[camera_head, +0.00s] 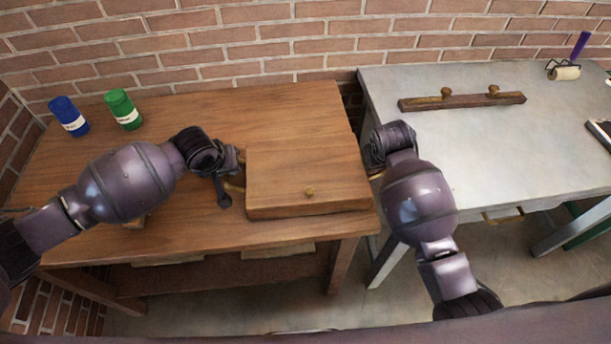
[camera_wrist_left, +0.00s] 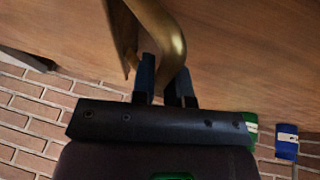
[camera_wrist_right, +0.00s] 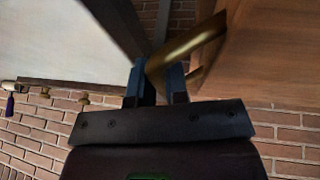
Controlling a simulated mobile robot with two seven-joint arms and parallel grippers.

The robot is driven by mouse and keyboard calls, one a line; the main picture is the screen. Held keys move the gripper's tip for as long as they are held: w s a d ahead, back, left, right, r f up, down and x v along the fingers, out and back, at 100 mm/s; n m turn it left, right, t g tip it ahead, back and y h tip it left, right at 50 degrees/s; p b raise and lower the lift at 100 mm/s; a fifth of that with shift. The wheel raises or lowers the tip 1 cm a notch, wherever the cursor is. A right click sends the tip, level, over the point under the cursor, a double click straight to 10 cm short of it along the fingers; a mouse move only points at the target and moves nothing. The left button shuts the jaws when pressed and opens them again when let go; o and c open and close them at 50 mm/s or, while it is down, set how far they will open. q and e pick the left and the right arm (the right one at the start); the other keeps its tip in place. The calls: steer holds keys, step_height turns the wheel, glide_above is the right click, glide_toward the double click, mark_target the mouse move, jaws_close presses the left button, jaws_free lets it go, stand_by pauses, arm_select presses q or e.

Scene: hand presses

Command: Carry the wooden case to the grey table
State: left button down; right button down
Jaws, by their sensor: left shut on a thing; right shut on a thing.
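The wooden case (camera_head: 300,175) is a flat brown box with a small brass knob on its lid, at the right end of the wooden table. My left gripper (camera_head: 232,170) is at its left side, shut on a brass handle (camera_wrist_left: 172,40) that shows in the left wrist view. My right gripper is at the case's right side, mostly hidden behind my arm in the head view; in the right wrist view the gripper (camera_wrist_right: 158,80) is shut on the other brass handle (camera_wrist_right: 190,45). The grey table (camera_head: 470,150) stands to the right. I cannot tell whether the case touches the wooden table.
The wooden table (camera_head: 180,220) holds a blue can (camera_head: 68,115) and a green can (camera_head: 122,108) at back left. On the grey table lie a wooden bar with brass knobs (camera_head: 462,102) and a roller (camera_head: 564,71). A narrow gap separates the tables. The grey table's middle is clear.

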arm_select(q)
steer(key=shift+r, duration=0.2)
arm_select(e)
steer(key=shift+r, duration=0.2)
